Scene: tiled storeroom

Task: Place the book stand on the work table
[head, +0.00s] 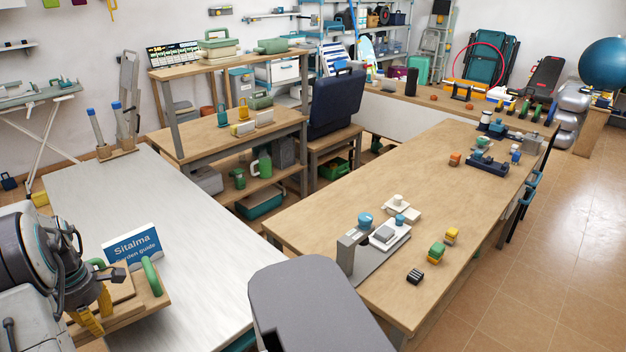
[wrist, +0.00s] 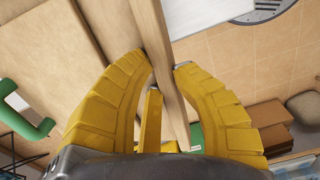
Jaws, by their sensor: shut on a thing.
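My gripper (head: 96,312) is at the lower left of the head view, with yellow fingers pointing down. It is shut on the edge of a wooden piece with green handles (head: 122,305), apparently the book stand. In the wrist view, the fingers (wrist: 163,62) close around a thin wooden board (wrist: 160,35), with a green handle (wrist: 28,125) at left. A blue and white "Sitalma garden guide" panel (head: 133,247) rises behind the wood; I cannot tell if it is attached. A long white-topped table (head: 150,200) lies under and beyond it. The stand's underside is hidden.
A long wooden table (head: 310,215) at right holds a grey stand (head: 375,255), small blocks and a blue tray (head: 487,165). Shelving (head: 235,135) stands behind. A wooden block with posts (head: 118,152) sits at the white table's far end. The white top's middle is clear.

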